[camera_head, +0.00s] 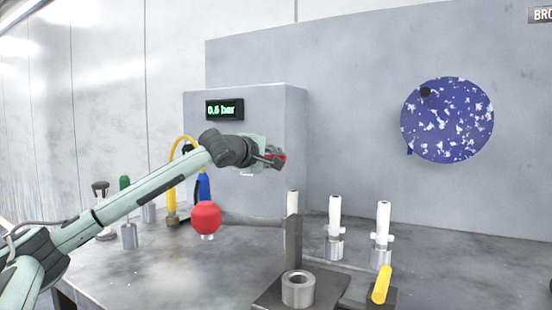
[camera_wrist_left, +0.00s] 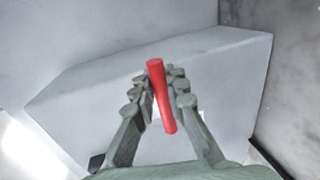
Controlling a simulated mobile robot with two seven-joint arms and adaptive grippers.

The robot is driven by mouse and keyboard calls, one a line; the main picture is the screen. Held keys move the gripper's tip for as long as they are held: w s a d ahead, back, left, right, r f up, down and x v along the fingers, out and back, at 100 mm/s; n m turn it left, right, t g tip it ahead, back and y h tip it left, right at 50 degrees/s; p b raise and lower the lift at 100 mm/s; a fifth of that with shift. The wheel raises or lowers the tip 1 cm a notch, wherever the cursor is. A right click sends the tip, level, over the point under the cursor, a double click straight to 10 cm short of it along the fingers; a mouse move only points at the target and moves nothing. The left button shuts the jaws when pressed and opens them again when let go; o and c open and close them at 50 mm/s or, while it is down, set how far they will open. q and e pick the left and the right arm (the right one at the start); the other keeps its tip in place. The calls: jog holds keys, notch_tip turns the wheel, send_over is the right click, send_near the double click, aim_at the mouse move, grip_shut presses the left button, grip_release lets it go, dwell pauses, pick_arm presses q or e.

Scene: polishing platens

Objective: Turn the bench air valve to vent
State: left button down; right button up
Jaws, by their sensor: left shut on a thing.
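The air valve's red handle (camera_wrist_left: 162,98) sits between the fingers of my left gripper (camera_wrist_left: 160,88) in the left wrist view. The gripper is shut on the handle, which shows as a slim bar slightly slanted from upper left to lower right. In the head view my left gripper (camera_head: 272,157) is in front of a grey box (camera_head: 245,105), with a little of the red handle (camera_head: 281,156) showing at its tip. The valve body is hidden by the gripper. A display (camera_head: 225,110) on the box reads about 0.6 bar in green. My right gripper is not in view.
White-topped tools (camera_head: 334,215), a metal ring (camera_head: 298,288) and a yellow handle (camera_head: 381,284) are at the right. A blue speckled disc (camera_head: 447,120) is on the panel.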

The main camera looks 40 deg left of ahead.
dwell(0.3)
pick_arm(q)
jog(key=c, duration=1.5)
grip_release()
jog(key=v, duration=1.2)
jog(key=shift+s, duration=0.1)
